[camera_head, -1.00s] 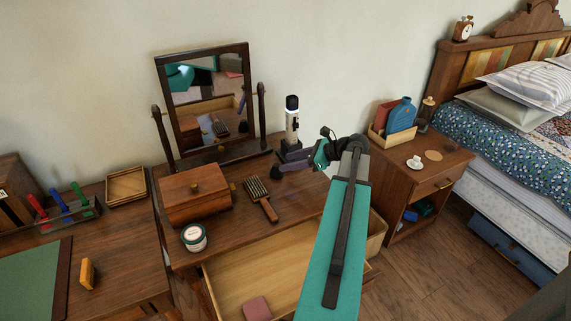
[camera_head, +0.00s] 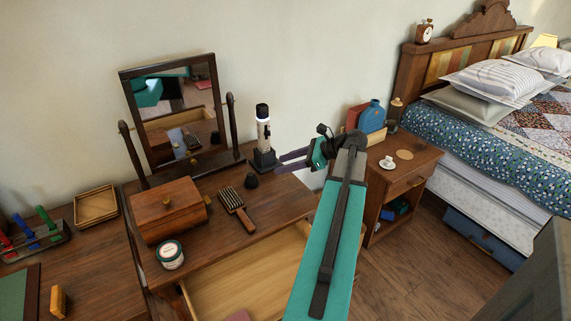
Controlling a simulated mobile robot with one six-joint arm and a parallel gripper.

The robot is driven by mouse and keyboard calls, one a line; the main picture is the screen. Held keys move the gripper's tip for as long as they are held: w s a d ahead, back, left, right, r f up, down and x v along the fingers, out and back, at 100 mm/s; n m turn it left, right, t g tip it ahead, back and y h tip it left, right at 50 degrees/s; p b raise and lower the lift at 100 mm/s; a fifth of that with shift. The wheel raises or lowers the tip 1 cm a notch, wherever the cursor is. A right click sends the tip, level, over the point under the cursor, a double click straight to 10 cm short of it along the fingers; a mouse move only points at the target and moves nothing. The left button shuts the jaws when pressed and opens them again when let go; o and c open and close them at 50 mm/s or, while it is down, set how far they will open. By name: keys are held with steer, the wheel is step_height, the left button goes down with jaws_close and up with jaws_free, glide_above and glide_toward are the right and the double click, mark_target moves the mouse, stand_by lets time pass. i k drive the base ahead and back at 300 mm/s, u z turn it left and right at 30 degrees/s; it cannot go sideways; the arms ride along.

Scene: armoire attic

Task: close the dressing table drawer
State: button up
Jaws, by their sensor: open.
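The dressing table (camera_head: 282,203) is dark wood and stands at centre left. Its drawer (camera_head: 250,280) is pulled out at the front, with its pale wooden inside showing. A pink item (camera_head: 237,316) lies in it at the bottom edge of the view. My gripper (camera_head: 279,162) is open and empty. In the picture it lies over the back right of the tabletop, beside the flashlight, apart from the drawer; its exact height is unclear.
A nightstand (camera_head: 418,161) stands to the right. Bare floor (camera_head: 425,255) lies before it.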

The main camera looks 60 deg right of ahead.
mark_target(259, 280)
steer(key=k, duration=2)
steer(key=u, duration=0.05)
